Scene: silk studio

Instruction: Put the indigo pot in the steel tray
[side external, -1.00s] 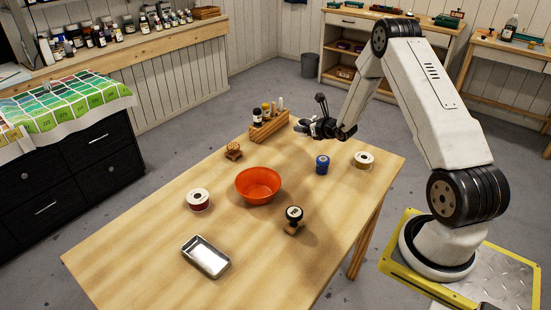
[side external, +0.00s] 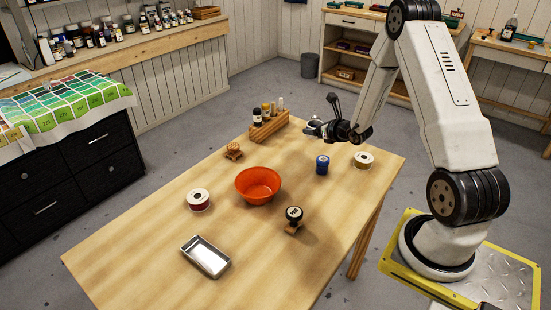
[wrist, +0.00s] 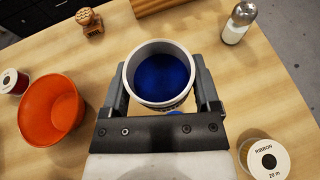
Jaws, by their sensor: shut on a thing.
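The indigo pot (wrist: 161,74), round with a pale rim and deep blue inside, is between the two fingers of my gripper (wrist: 162,86) in the wrist view. My gripper is shut on it. In the side view my gripper (side external: 316,128) is in the air over the far right part of the table; the pot is small and hard to make out there. The steel tray (side external: 206,257), shallow, rectangular and empty, lies on the table at the near left, well away from my gripper. It does not show in the wrist view.
The orange bowl (side external: 258,186) stands mid-table between gripper and tray. Around it are a red spool (side external: 199,200), a dark-topped stamp (side external: 294,215), a blue jar (side external: 322,165), a ribbon spool (side external: 363,160), a wooden stamp (side external: 233,151) and a bottle rack (side external: 268,127).

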